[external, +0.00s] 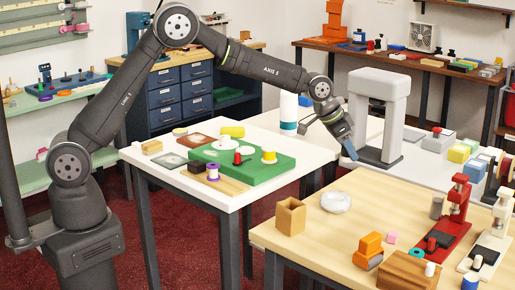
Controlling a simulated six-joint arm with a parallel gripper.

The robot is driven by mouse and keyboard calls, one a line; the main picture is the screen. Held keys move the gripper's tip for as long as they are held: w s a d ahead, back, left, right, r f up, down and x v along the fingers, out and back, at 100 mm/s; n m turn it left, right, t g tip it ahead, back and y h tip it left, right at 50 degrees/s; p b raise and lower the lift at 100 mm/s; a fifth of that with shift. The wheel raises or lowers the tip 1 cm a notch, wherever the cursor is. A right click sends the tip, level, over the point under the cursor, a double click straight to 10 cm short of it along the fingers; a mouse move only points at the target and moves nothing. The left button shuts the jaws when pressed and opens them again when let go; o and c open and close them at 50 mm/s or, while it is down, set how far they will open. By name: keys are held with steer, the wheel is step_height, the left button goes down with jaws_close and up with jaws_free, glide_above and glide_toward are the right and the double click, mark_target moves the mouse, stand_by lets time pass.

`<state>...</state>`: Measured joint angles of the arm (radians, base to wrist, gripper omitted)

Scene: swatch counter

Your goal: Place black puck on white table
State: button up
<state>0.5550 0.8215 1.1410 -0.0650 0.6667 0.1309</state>
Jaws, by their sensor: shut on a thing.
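A second white-topped table (248,187) stands at the left.
The grey press stand (379,88) rises right beside my gripper. A green board (255,172) with spools and a red piece covers much of the left table. The wooden table (275,235) in front holds a wooden cup, a white dish and red and white presses.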

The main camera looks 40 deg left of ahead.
steer(key=a+r+n+y, duration=0.1)
steer(key=a+n, duration=0.2)
steer(key=a, duration=1.3)
steer(key=a+r+n+t+y, duration=0.1)
steer(key=a+n+y, duration=0.1)
steer(key=a, duration=1.5)
steer(key=shift+w+r+n, duration=0.15)
steer(key=shift+r+n, duration=0.15)
steer(key=shift+n, duration=0.3)
steer(key=shift+o, duration=0.2)
steer(key=s+a+n+y, duration=0.1)
steer(key=s+a, duration=0.4)
steer(key=a, duration=0.7)
steer(key=shift+s+r+n, duration=0.15)
steer(key=shift+r+n, duration=0.1)
steer(key=shift+n, duration=0.55)
steer(key=n+y, duration=0.2)
steer(key=n, duration=0.1)
glide_above(163, 139)
steer(key=s, duration=0.2)
steer(key=f, duration=0.7)
steer(key=shift+d+f, duration=0.1)
steer(key=shift+d, duration=0.3)
steer(key=shift+f, duration=2)
